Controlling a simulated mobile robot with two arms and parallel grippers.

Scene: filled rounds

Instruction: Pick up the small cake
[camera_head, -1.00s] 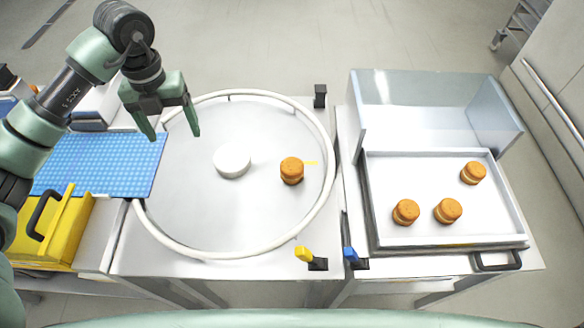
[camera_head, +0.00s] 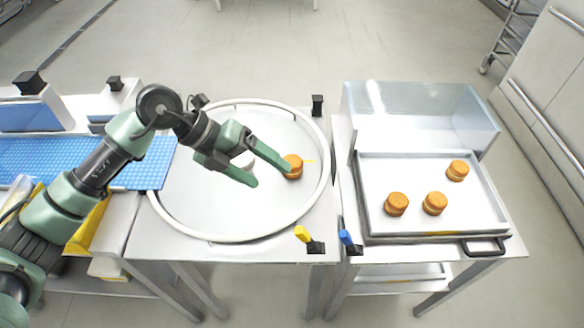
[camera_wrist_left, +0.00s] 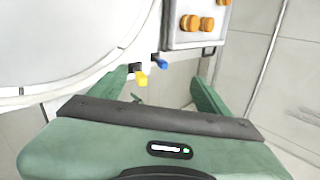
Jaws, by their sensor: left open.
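One small cake (camera_head: 293,167), orange-brown and round with a pale middle layer, stands on the round white turntable (camera_head: 190,222) near its right side. My left gripper (camera_head: 272,175) is open above the turntable, with its fingers pointing right. One fingertip shows close to the cake in the head view; I cannot tell whether they touch. Nothing is between the fingers. The wrist view shows the two green fingers (camera_wrist_left: 165,90) apart, with the turntable cake out of sight. The white disc at the turntable's middle is mostly hidden behind the gripper. My right gripper is not in view.
A tray (camera_head: 400,232) on the right table holds three similar cakes (camera_head: 435,203), with a clear guard (camera_head: 420,110) behind it. A yellow clamp (camera_head: 303,234) and a blue clamp (camera_head: 346,238) stand at the front edges. A blue belt (camera_head: 60,160) lies left.

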